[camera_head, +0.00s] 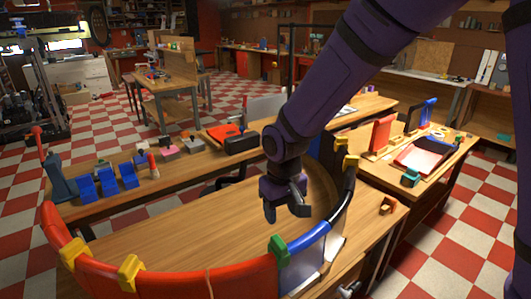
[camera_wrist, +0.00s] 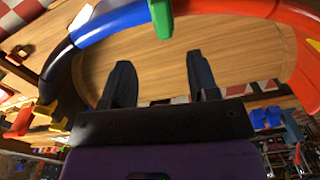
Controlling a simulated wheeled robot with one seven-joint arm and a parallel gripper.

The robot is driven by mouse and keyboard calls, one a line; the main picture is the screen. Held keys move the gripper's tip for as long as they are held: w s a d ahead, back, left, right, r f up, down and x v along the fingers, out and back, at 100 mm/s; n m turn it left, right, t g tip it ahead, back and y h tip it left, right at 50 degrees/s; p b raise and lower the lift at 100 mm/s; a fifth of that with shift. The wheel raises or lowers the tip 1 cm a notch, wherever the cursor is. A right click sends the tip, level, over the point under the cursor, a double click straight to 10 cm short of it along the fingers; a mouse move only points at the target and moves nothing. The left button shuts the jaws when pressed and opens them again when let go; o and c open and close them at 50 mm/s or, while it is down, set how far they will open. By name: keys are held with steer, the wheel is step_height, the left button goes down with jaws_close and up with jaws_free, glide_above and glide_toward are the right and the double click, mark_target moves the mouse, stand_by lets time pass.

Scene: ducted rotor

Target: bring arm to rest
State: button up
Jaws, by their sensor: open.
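My purple arm comes down from the upper right of the head view. My gripper (camera_head: 287,208) hangs above the wooden table top inside a curved ring. In the wrist view my gripper (camera_wrist: 160,80) has its two dark fingers wide apart, with nothing between them but the wooden surface beyond. The ring is made of red (camera_head: 160,284), blue (camera_head: 303,241) and black (camera_head: 343,200) segments. Yellow clips (camera_head: 130,271) and a green clip (camera_head: 278,248) sit on its rim. The far part of the ring is hidden behind my arm.
Blue holders (camera_head: 108,181) and other small items stand on a bench at the left. An orange-and-black item (camera_head: 225,133) lies farther back. Open checkered floor (camera_head: 450,240) lies at the right.

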steer(key=s+d+r+m+t, duration=0.1)
steer(key=s+d+r, duration=0.2)
steer(key=d+r, duration=0.45)
steer(key=s+d+r+m+t, duration=0.1)
steer(key=s+d+r+t, duration=0.1)
steer(key=d+r, duration=0.55)
steer(key=s+d+r+m+t, duration=0.1)
steer(key=s+d+r, duration=0.2)
steer(key=s, duration=0.3)
steer(key=s+d+r+m+t, duration=0.1)
steer(key=s+d+r+m, duration=0.1)
steer(key=s+d+r, duration=0.2)
steer(key=s+d, duration=0.2)
steer(key=s, duration=0.1)
steer(key=shift+s+d, duration=0.15)
steer(key=shift+s, duration=0.1)
